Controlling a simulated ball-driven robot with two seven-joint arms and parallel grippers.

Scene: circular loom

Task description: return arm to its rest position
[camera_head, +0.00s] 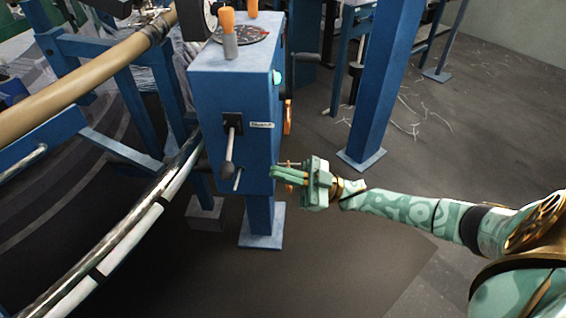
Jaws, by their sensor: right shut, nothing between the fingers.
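My right arm (400,207) comes in from the right edge, patterned in pale green, and reaches left towards a blue control box (228,110). My right gripper (278,175) is shut and empty. Its fingertips appear close to the lower right edge of the box; I cannot tell whether they touch it. My left gripper is not in view.
The box bears a black-handled lever (229,150), a green button (277,79), orange-topped knobs and a dial on top. A curved metal rail (150,205) and a tan roller (85,80) lie left. A blue post (382,85) stands right. Open floor (480,120) lies beyond.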

